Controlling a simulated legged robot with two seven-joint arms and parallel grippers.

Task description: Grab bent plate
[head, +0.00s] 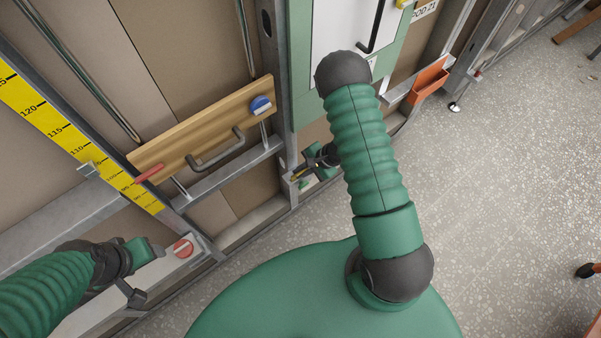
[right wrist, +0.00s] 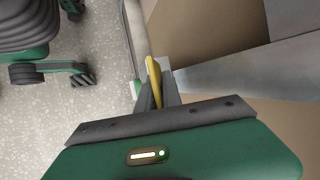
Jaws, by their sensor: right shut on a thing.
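My right gripper (head: 303,168) is low beside the metal frame, below the green-framed panel. In the right wrist view its dark fingers (right wrist: 158,92) are shut on a narrow yellow piece, which I take to be the bent plate (right wrist: 154,76). The piece stands up between the fingers and is seen nearly edge-on, so its bend is not clear. In the head view only a small bit of yellow (head: 296,174) shows at the fingertips.
A wooden board (head: 203,132) with a dark handle and blue knob is mounted on the frame. A yellow measuring strip (head: 60,120) runs down the left. Speckled floor (head: 500,180) is open on the right.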

